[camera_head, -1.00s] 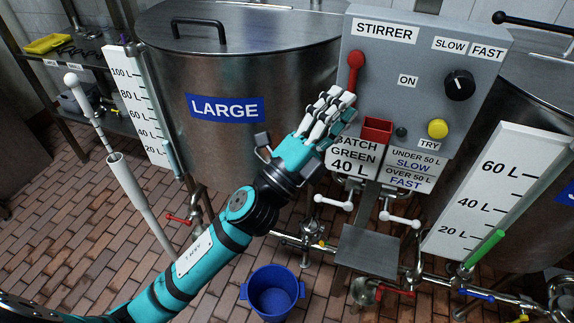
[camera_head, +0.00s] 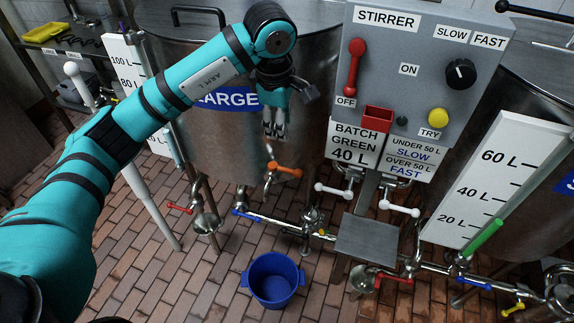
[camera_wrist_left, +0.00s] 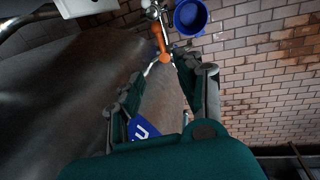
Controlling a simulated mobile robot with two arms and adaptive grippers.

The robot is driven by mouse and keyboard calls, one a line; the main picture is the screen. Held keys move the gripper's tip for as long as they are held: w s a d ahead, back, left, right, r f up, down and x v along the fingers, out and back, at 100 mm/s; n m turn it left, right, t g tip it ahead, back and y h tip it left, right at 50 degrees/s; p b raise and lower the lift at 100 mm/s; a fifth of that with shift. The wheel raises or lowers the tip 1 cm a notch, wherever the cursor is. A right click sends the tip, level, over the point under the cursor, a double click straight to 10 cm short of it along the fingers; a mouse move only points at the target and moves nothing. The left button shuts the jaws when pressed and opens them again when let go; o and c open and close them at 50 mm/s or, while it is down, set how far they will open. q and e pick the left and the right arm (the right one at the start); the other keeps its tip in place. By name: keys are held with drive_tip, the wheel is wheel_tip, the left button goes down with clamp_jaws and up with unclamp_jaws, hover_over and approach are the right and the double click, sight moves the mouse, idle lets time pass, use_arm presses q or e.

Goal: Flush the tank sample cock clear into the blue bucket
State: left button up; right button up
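The orange-handled cock (camera_head: 283,168) sticks out low on the front of the steel tank labelled LARGE (camera_head: 215,150). Its handle lies roughly crosswise in the head view and also shows in the left wrist view (camera_wrist_left: 161,42). The blue bucket (camera_head: 272,281) stands on the floor below and in front of it; the left wrist view shows it too (camera_wrist_left: 190,17). My left gripper (camera_head: 273,130) hangs fingers-down in front of the tank, above the orange handle and apart from it. Its fingers are spread and empty in the left wrist view (camera_wrist_left: 163,76). My right gripper is not in view.
The grey stirrer panel (camera_head: 425,75) with a red lever (camera_head: 355,68) stands right of my gripper. Pipes with red, blue and white valve handles run low under the tanks. A small metal step (camera_head: 368,237) is right of the bucket. Brick floor is clear front left.

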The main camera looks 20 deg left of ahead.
sight(288, 169)
use_arm(q)
drive_tip(key=w+f, duration=0.1)
drive_tip(key=f, duration=0.4)
drive_tip(key=w+f+p, duration=0.1)
drive_tip(key=f, duration=0.5)
drive_tip(key=w+f+p, duration=0.1)
drive_tip(key=f, duration=0.5)
drive_tip(key=shift+w+d, duration=0.1)
drive_tip(key=shift+w, duration=0.05)
clamp_jaws()
drive_tip(key=shift+r, duration=0.1)
